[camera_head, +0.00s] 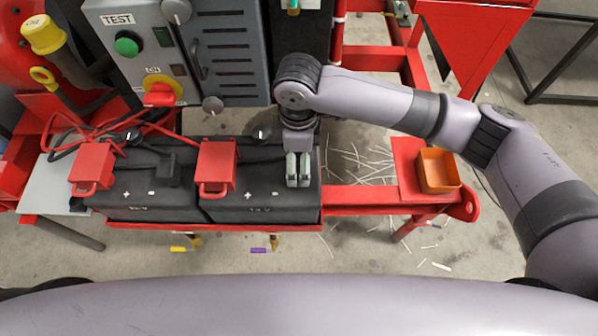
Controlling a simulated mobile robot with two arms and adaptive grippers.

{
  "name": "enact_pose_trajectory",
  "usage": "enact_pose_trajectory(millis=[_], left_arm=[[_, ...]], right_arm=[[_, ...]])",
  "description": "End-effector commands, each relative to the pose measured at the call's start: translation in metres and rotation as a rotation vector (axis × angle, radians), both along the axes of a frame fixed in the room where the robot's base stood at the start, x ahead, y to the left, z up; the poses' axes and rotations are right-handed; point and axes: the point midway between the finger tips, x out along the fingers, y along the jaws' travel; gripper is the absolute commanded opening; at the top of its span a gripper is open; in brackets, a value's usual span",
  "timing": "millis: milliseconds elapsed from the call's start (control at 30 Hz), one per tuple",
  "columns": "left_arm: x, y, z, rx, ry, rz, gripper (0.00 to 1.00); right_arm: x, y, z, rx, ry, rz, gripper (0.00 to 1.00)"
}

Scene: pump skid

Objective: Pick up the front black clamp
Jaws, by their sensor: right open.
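My right gripper (298,183) points down over the right end of the right black battery (235,212), beside its minus mark. Its two grey fingers are open with a narrow gap, and I see nothing held between them. No black clamp shows clearly near the fingers; the gripper covers that part of the battery top. A dark clamp-like shape (160,172) lies on the left black battery (130,210), hard to tell from the dark top. I cannot tell which clamp is the front one. My left gripper is out of view.
Red clamps (92,166) and (217,166) sit on the batteries, with red cables behind. A grey control box (225,40) stands behind. An orange bin (438,170) is on the red frame (370,195) at right. Pale strips litter the floor.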

Motion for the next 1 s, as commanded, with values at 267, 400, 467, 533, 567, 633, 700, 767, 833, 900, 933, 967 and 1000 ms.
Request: enact_pose_trajectory(millis=[267, 400, 467, 533, 567, 633, 700, 767, 833, 900, 933, 967, 1000], left_arm=[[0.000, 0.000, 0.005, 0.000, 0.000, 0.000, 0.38], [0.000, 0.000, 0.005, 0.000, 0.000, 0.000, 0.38], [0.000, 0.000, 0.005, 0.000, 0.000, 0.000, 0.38], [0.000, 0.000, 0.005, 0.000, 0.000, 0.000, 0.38], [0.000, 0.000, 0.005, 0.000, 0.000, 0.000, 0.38], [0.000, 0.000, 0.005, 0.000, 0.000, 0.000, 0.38], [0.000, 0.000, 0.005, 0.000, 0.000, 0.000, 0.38], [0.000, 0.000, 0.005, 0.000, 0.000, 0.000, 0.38], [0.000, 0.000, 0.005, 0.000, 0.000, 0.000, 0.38], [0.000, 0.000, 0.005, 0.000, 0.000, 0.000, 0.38], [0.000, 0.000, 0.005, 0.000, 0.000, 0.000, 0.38], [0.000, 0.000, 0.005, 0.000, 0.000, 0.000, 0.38], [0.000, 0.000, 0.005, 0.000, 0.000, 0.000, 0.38]], right_arm=[[-0.002, -0.002, -0.036, -0.001, 0.002, 0.001, 0.87], [-0.001, -0.002, -0.039, 0.000, 0.001, 0.001, 0.87], [-0.001, -0.002, -0.038, 0.000, 0.000, 0.002, 0.87], [-0.001, -0.002, -0.038, 0.000, 0.000, 0.002, 0.86], [-0.001, -0.002, -0.038, 0.000, 0.000, 0.002, 0.84], [-0.001, -0.002, -0.038, 0.000, 0.000, 0.002, 0.80], [-0.001, -0.002, -0.038, 0.000, 0.000, 0.002, 0.75], [-0.001, -0.002, -0.038, 0.000, 0.000, 0.002, 0.71], [-0.001, -0.002, -0.038, 0.000, 0.000, 0.002, 0.67], [-0.001, -0.002, -0.038, 0.000, 0.000, 0.002, 0.62], [-0.001, -0.002, -0.038, 0.000, 0.000, 0.002, 0.60], [-0.001, -0.002, -0.038, 0.000, 0.000, 0.002, 0.58], [-0.001, -0.002, -0.038, 0.000, 0.000, 0.002, 0.55]])
